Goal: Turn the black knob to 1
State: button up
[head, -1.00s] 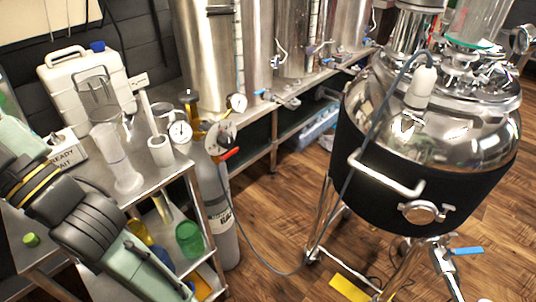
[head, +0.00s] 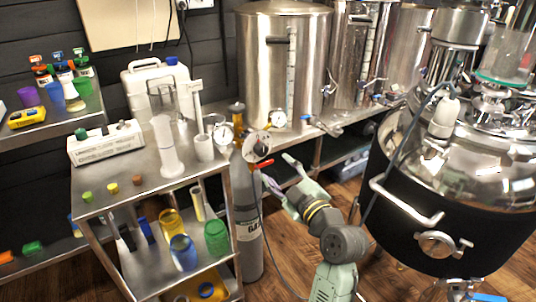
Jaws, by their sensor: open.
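A small dark knob (head: 261,148) sits on a pale round plate at the top of the grey gas cylinder (head: 247,215), beside the steel rack. Its pointer and any number marks are too small to read. My gripper (head: 277,169) is open and empty, just right of and below the knob, apart from it in the picture. Its fingers point up and left towards the cylinder top. A red lever (head: 263,164) lies between the knob and the fingers.
A steel rack (head: 150,172) with glassware stands left. Wooden floor (head: 290,262) shows between.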

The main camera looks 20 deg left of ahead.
aim_at(263, 152)
jog(key=p+x, duration=0.1)
jog(key=x, duration=0.7)
jog(key=shift+w+a+r+p, duration=0.15)
jog(key=shift+w+p, duration=0.1)
jog(key=shift+p, duration=0.15)
jog(key=shift+c, duration=0.5)
jog(key=c, duration=1.1)
